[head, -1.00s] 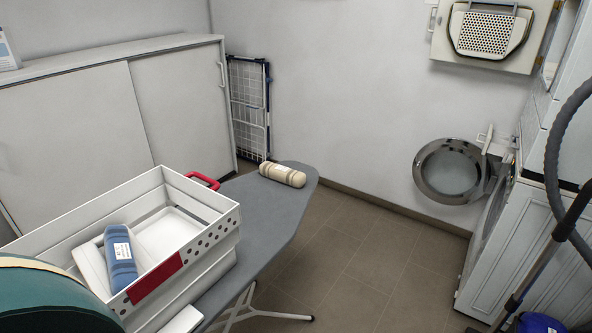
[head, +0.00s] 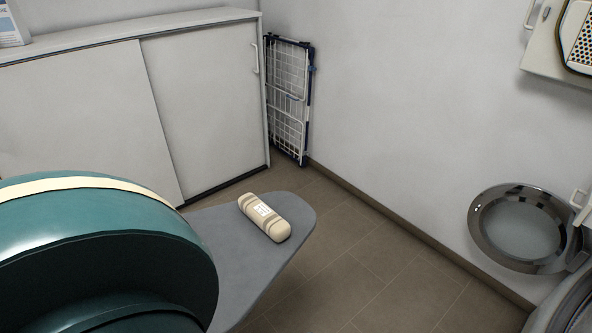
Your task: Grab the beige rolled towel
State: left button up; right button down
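The beige rolled towel (head: 264,217) lies on the grey ironing board (head: 238,262), near its rounded far end. It has a white label with dark print on its side. A large teal arm part of mine with a cream band fills the lower left of the head view and covers much of the board. Neither of my grippers shows, and nothing is seen touching the towel.
A white sliding-door cabinet (head: 205,110) stands behind the board. A folded drying rack (head: 289,98) leans by the wall. An open round dryer door (head: 525,228) is at the right. Tiled floor (head: 385,270) lies open between board and wall.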

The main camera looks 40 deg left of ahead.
aim_at(276, 228)
jog(key=i+u, duration=0.2)
jog(key=i, duration=0.2)
jog(key=i+l+u, duration=0.2)
jog(key=i, duration=0.2)
jog(key=i+l+u, duration=0.25)
jog(key=i+j, duration=0.1)
